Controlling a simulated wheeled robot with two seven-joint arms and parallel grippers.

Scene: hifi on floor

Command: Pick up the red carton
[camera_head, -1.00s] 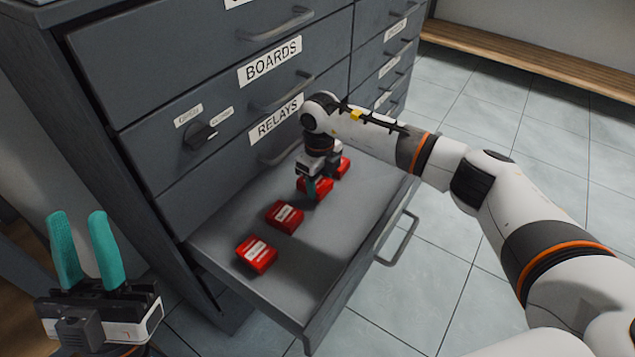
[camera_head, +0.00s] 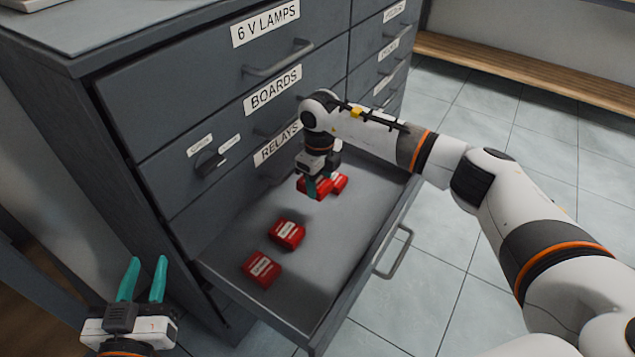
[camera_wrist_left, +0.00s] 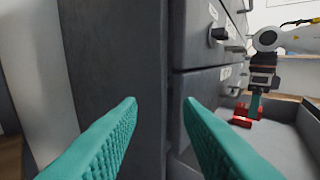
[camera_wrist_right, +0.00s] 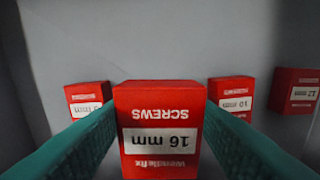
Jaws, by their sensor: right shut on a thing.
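My right gripper (camera_head: 312,192) is shut on a red carton, with one teal finger on each side of it. In the right wrist view the held carton (camera_wrist_right: 160,126) reads "SCREWS 16 mm" upside down. It appears a little above the drawer floor. Three other red cartons lie in the open drawer (camera_head: 345,235): one behind the held one (camera_head: 340,182) and two nearer (camera_head: 287,233) (camera_head: 262,268). My left gripper (camera_head: 143,280) is open and empty, left of the drawer, beside the cabinet.
The grey cabinet (camera_head: 150,110) has closed drawers labelled "6 V LAMPS" and "BOARDS" above the open one, and a dark knob (camera_head: 208,161) on its front. The open drawer's handle (camera_head: 395,252) sticks out over clear tiled floor (camera_head: 440,270). A wooden bench (camera_head: 520,72) stands behind.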

